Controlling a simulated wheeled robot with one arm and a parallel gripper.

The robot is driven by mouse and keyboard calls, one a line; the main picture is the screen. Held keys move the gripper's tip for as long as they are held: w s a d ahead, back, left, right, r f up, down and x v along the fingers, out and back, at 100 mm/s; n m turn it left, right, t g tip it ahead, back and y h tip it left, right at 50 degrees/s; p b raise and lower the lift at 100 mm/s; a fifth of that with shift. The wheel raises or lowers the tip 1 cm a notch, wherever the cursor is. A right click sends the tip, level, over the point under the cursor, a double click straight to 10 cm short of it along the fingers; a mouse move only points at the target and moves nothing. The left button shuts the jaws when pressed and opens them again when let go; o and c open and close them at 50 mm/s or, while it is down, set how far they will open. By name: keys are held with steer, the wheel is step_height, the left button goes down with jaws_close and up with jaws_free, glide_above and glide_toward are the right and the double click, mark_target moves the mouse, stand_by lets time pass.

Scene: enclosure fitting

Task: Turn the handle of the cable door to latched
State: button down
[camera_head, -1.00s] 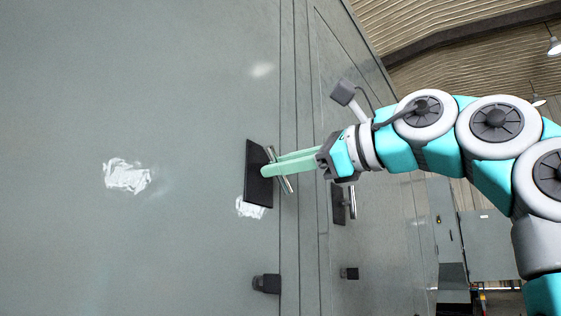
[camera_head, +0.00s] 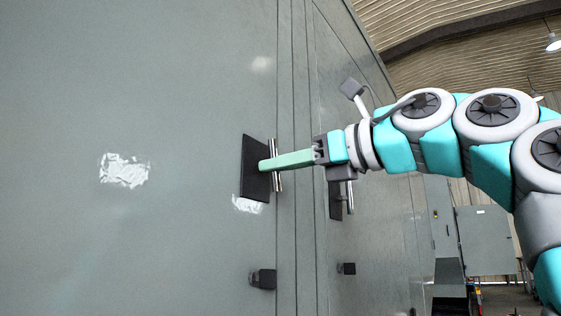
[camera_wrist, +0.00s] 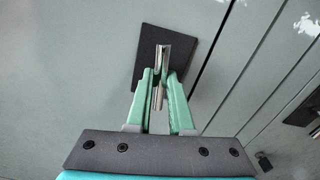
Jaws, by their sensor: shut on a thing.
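A metal bar handle (camera_head: 278,184) stands out from a black plate (camera_head: 252,180) on a grey panel (camera_head: 120,80), left of a door seam. The bar looks nearly upright in the head view. My gripper (camera_head: 266,164) reaches in from the right, with its green fingers around the middle of the bar. In the wrist view my gripper (camera_wrist: 161,74) has one finger on each side of the handle (camera_wrist: 163,52), shut on it. The bar runs nearly along the fingers' direction in that picture. The fingers hide its middle in the head view.
A second black plate (camera_head: 335,203) with a similar bar handle (camera_head: 350,196) is on the panel to the right, close below my wrist. Black blocks (camera_head: 262,279) stick out lower down. Grey cabinets (camera_head: 486,240) stand far off at the right.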

steer(key=shift+m+p, duration=2.45)
steer(key=shift+m, duration=1.85)
steer(key=c, duration=0.8)
jaws_free()
steer(key=b+v, duration=0.1)
steer(key=v, duration=0.6)
steer(key=shift+s+d, duration=0.25)
